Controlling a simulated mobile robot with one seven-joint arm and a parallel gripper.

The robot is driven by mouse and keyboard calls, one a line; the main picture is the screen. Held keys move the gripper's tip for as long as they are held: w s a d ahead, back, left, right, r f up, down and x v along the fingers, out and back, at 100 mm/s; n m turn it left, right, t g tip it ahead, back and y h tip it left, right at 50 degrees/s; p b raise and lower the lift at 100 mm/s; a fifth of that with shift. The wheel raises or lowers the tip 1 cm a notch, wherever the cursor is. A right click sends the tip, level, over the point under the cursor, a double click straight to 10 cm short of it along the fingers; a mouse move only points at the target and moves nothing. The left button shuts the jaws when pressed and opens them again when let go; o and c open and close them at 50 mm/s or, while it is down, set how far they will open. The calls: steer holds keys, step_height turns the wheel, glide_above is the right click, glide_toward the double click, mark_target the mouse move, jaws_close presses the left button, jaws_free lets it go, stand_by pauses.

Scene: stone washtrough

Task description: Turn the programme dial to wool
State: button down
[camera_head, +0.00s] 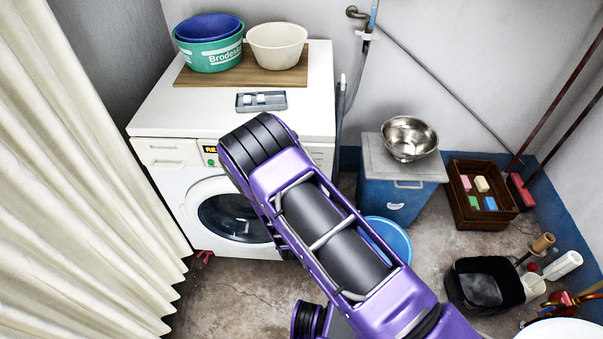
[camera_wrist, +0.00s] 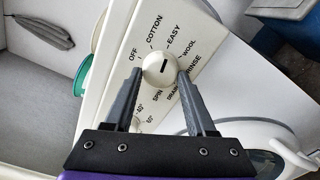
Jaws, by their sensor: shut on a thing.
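The programme dial (camera_wrist: 158,70) is a round cream knob on the washing machine's white panel in the wrist view. Around it are printed OFF, COTTON, EASY, WOOL, RINSE, DRAIN and SPIN. A short black mark shows on the dial's face, but I cannot tell for certain which label it points to. My gripper (camera_wrist: 160,74) is shut on the dial, one dark finger on each side. In the head view the white washing machine (camera_head: 168,181) stands against the back wall. My arm hides the dial and gripper there.
Tubs on a wooden board (camera_head: 243,77) and a grey soap tray (camera_head: 261,101) sit on the machine's top. A cream curtain (camera_head: 80,180) hangs at left. A blue cabinet (camera_head: 399,200) with a metal bowl (camera_head: 409,138) stands to the right, beside a wooden crate (camera_head: 462,212).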

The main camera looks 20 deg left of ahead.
steer(key=shift+m+b, duration=2.2)
steer(key=shift+m, duration=1.9)
steer(key=shift+c, duration=1.1)
jaws_free()
steer(key=v, duration=1.7)
steer(key=shift+s+d, duration=0.15)
steer(key=shift+s, duration=0.05)
